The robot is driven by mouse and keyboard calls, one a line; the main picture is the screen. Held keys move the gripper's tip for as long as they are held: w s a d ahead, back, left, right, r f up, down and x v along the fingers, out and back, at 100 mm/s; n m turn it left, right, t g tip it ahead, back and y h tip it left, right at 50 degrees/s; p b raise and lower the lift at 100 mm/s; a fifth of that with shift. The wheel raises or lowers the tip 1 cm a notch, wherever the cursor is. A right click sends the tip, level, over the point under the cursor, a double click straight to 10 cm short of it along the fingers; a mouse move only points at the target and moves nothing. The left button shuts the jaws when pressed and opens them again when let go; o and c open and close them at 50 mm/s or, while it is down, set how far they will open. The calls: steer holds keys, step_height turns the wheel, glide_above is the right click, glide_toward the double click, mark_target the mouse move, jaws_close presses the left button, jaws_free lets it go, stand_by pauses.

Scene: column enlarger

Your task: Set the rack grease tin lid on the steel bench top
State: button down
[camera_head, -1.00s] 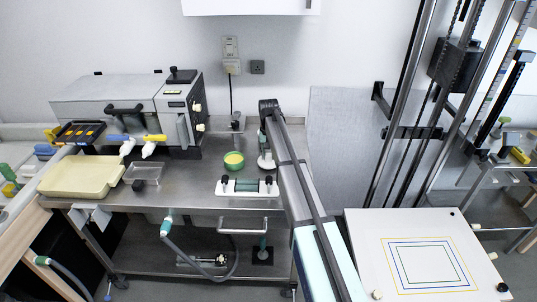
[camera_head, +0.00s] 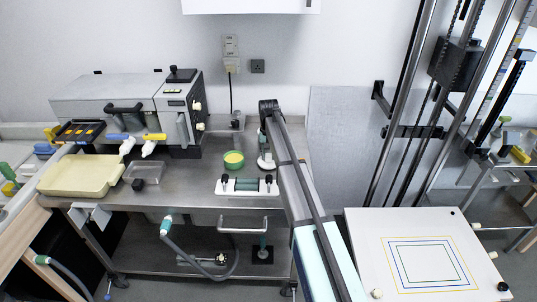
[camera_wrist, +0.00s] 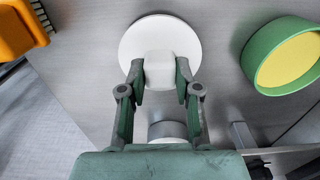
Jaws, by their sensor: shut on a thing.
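The rack grease tin lid (camera_wrist: 133,42) is a white round disc with a blocky white knob in the wrist view. My gripper (camera_wrist: 160,76) is shut on the knob, one finger on each side. In the head view the lid (camera_head: 265,163) shows as a small white shape low over the steel bench top (camera_head: 190,180), under my arm's end. I cannot tell whether its underside touches the bench. The open green tin (camera_head: 233,166) with yellow grease stands just left of the lid there. In the wrist view the tin (camera_wrist: 253,58) is to the right, apart from the lid.
A white-based fixture with a green roller (camera_head: 247,187) lies in front of the tin. A clear tray (camera_head: 145,174) and a cream tray (camera_head: 80,176) are at the left. A grey machine (camera_head: 130,105) stands behind. An orange object (camera_wrist: 22,28) shows in the wrist view's corner.

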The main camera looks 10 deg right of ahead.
steer(key=shift+f, duration=0.3)
stand_by(0.4)
steer(key=c, duration=0.7)
jaws_free()
steer(key=shift+r, duration=0.15)
steer(key=shift+r+p, duration=1.7)
steer(key=shift+r, duration=2.15)
steer(key=shift+r, duration=0.1)
